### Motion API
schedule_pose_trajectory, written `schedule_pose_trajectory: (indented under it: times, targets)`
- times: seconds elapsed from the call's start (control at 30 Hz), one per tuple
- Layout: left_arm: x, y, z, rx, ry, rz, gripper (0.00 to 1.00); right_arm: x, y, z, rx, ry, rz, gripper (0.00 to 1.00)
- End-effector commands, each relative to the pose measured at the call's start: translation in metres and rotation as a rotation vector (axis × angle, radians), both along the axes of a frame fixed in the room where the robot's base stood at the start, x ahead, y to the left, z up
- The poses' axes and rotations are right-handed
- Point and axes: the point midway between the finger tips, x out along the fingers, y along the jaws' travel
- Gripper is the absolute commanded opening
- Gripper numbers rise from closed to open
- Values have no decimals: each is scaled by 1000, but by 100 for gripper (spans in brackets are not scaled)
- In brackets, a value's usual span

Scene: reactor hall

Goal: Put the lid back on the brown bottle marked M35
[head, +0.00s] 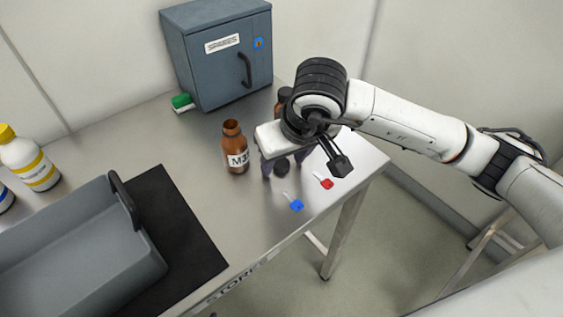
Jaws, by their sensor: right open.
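The brown bottle marked M35 (236,160) stands upright on the steel table, its neck open with no lid on it. A small round black lid (282,166) lies on the table just to the right of the bottle. My right gripper (283,170) points down over the lid, with its dark purple fingers apart on either side of it. I cannot tell from this angle how far down the fingers reach around the lid. The gripper body hides part of the table behind it. My left gripper is out of view.
A second brown bottle (283,94) stands behind my right gripper, partly hidden. A blue key tag (296,205) and a red one (326,183) lie near the front edge. A grey cabinet (205,75), green-and-white item (182,102), grey crate (135,268) and white bottle (30,165) stand around.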

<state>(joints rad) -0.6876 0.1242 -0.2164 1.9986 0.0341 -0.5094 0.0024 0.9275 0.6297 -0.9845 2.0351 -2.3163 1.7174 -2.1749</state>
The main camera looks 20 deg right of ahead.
Motion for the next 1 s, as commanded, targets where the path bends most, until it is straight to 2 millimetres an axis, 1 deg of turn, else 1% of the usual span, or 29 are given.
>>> schedule_pose_trajectory:
  times: [0.17, 0.2, 0.27, 0.4, 0.43, 0.47, 0.73, 0.83, 0.93, 1.0]
  targets:
    - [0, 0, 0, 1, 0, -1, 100, 0, 0, 0, 0, 0, 0, 49]
    - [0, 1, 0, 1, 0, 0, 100, 0, 0, 0, 0, 0, 0, 47]
    - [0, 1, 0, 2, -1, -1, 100, 0, 0, 1, 0, 0, 0, 37]
    - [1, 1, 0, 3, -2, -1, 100, 0, 0, 1, 0, 0, 0, 14]
    - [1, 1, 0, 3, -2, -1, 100, 0, 0, 1, 0, 0, 0, 9]
    - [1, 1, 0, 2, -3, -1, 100, 0, 0, 1, 0, 0, 0, 6]
    - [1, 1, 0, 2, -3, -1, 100, 0, 0, 1, 0, 0, -1, 6]
    - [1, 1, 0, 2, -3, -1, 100, 0, 0, 4, 1, -2, -1, 6]
    - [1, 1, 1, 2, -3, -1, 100, 1, 0, 16, 0, -5, -1, 6]
    - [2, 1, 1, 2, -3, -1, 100, 2, 0, 29, 0, -7, -1, 6]
